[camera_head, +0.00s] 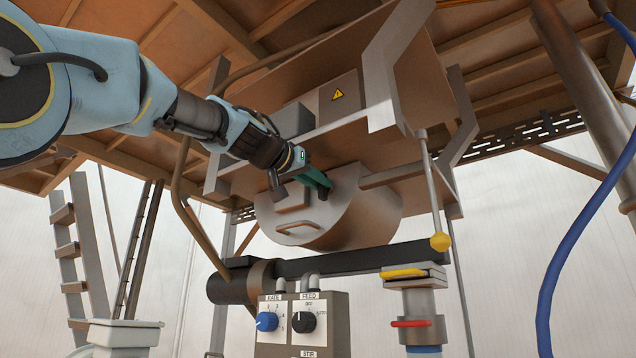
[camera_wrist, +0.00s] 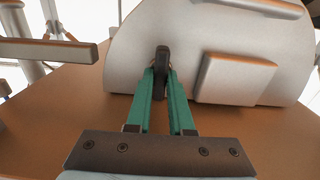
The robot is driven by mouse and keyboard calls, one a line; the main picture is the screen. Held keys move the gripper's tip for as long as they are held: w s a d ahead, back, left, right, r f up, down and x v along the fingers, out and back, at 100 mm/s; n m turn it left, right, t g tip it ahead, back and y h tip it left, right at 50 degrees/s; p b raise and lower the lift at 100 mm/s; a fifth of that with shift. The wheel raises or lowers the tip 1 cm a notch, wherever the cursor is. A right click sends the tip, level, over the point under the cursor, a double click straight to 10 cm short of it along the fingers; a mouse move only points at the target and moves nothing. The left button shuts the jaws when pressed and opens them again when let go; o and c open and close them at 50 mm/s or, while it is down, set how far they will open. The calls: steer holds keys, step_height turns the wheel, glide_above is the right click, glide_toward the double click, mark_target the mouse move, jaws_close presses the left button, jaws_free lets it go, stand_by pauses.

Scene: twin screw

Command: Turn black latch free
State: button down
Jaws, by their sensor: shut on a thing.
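The black latch (camera_wrist: 161,66) stands upright on the flat face of a grey rounded housing (camera_wrist: 130,70) in the wrist view. My gripper (camera_wrist: 160,90) has green fingers, one on each side of the latch, and is shut on it. In the head view my gripper (camera_head: 322,186) reaches the upper part of the housing (camera_head: 345,225) from the left.
A raised square plate (camera_wrist: 236,79) sits right of the latch in the wrist view. A handle (camera_head: 298,229) is low on the housing. Below stands a control box (camera_head: 303,335) with blue and black knobs.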

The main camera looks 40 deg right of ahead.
steer(key=c, duration=0.8)
jaws_free()
steer(key=b+v, duration=0.4)
steer(key=v, duration=0.6)
steer(key=shift+a, duration=0.4)
